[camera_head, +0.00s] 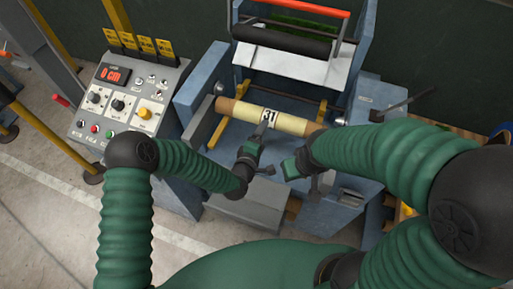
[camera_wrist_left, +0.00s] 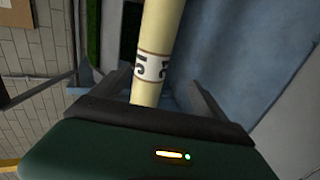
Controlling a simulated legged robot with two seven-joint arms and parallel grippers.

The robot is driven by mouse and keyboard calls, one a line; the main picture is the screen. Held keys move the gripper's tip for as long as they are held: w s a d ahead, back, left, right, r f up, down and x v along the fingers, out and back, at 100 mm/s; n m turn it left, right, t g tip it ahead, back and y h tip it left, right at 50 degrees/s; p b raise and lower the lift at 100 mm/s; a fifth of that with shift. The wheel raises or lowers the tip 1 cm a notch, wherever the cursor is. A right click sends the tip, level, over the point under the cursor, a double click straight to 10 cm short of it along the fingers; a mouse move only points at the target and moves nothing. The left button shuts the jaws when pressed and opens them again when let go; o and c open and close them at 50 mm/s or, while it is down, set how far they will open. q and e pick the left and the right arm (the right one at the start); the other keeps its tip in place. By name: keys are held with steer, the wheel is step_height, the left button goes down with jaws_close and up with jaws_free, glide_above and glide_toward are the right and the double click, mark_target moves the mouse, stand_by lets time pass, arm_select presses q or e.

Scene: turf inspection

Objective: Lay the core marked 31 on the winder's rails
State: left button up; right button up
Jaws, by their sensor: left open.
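The pale yellow core (camera_head: 290,122) lies crosswise in the winder (camera_head: 205,85), over its yellow rails (camera_head: 216,132). Its white band reads 31 in the head view. My left gripper (camera_head: 265,130) is at the near side of the core, by the band. In the left wrist view the core (camera_wrist_left: 158,35) runs between the two open, dark fingers (camera_wrist_left: 160,92); the band is just ahead of them, its digits turned. Whether the fingers touch the core I cannot tell. My right gripper (camera_head: 296,166) is to the right of the left one, apart from the core; its fingers are unclear.
A control panel (camera_head: 125,95) with a red display reading 0 cm stands left of the winder. A dark roller (camera_head: 282,40) and a red bar (camera_head: 305,8) are behind the core. A grey box-like step (camera_head: 248,207) is below my grippers. Open floor lies at the left.

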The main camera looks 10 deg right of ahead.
arm_select(q)
steer(key=s+d+b+v, duration=0.1)
steer(key=b+v, duration=0.1)
steer(key=v, duration=1.2)
steer(key=a+f+m+g+y, duration=0.2)
steer(key=a+m+g+y, duration=0.45)
steer(key=a, duration=0.85)
steer(key=s+a+r+m, duration=0.1)
steer(key=s+a, duration=0.1)
steer(key=a, duration=0.2)
steer(key=s+a+r+m+g+y, duration=0.1)
steer(key=s+a+r+m, duration=0.1)
steer(key=a, duration=0.3)
steer(key=s+a+r+m+g, duration=0.1)
steer(key=s+a, duration=0.3)
steer(key=shift+a+r+m, duration=0.25)
steer(key=shift+r+m, duration=0.1)
steer(key=shift+r, duration=0.05)
steer(key=shift+d+g, duration=0.1)
steer(key=shift+g, duration=0.15)
steer(key=shift+s, duration=0.1)
